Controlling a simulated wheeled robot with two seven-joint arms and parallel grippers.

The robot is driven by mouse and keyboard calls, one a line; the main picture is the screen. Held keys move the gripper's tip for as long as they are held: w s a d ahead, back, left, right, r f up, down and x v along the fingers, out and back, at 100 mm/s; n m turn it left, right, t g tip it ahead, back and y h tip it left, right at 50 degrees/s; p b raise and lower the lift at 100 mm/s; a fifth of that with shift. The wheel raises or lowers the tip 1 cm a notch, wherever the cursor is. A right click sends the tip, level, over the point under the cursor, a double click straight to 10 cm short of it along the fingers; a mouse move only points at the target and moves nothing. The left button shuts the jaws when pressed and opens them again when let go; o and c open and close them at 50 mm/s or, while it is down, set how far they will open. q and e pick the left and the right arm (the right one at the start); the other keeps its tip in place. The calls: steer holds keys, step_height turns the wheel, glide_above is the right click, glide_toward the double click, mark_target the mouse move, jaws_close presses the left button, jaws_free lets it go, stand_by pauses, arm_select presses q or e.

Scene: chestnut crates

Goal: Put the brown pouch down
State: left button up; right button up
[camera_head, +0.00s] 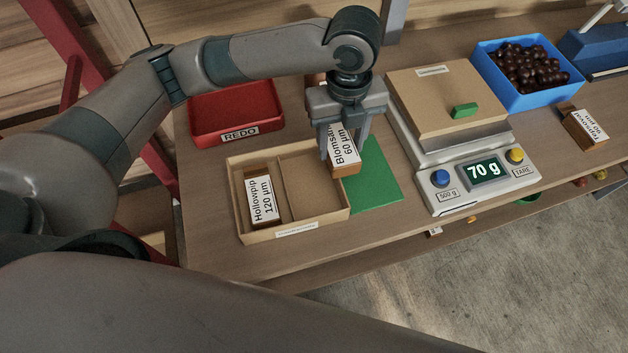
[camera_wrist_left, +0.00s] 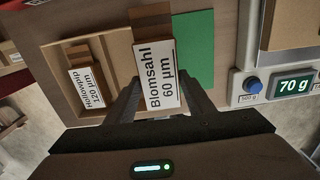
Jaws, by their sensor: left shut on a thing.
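My left gripper (camera_head: 342,150) is shut on a brown pouch (camera_head: 345,170) with a white label reading "Blomsahl 60 µm". It holds the pouch over the border between the right side of the divided cardboard tray (camera_head: 240,208) and the green mat (camera_head: 374,183). In the left wrist view the pouch (camera_wrist_left: 162,85) stands between the two fingers, label facing the camera. Whether its underside touches anything cannot be told. Another brown pouch (camera_head: 263,198), labelled "Hollowpip 120 µm", lies in the tray's left compartment. The right compartment (camera_head: 308,190) looks empty. My right gripper is not in view.
A red "REDO" tray (camera_head: 238,135) stands behind the cardboard tray. Right of the mat, a scale (camera_head: 437,178) reads 70 g and carries a cardboard box lid (camera_head: 430,90) with a green piece (camera_head: 465,111). Farther right are a blue bin (camera_head: 540,102) of chestnuts and a third labelled pouch (camera_head: 583,126).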

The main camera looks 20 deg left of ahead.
arm_select(q)
steer(key=s+a+f, duration=0.1)
steer(key=s, duration=0.1)
steer(key=s+a+f+p, duration=0.1)
steer(key=s, duration=0.1)
steer(key=s+a+f+p, duration=0.1)
steer(key=s+f, duration=0.1)
steer(key=shift+s+a, duration=0.2)
steer(key=shift+f, duration=0.15)
steer(key=shift+f, duration=0.15)
steer(key=shift+f+p, duration=0.5)
steer(key=shift+f, duration=1.35)
steer(key=shift+f, duration=0.1)
steer(key=o, duration=0.9)
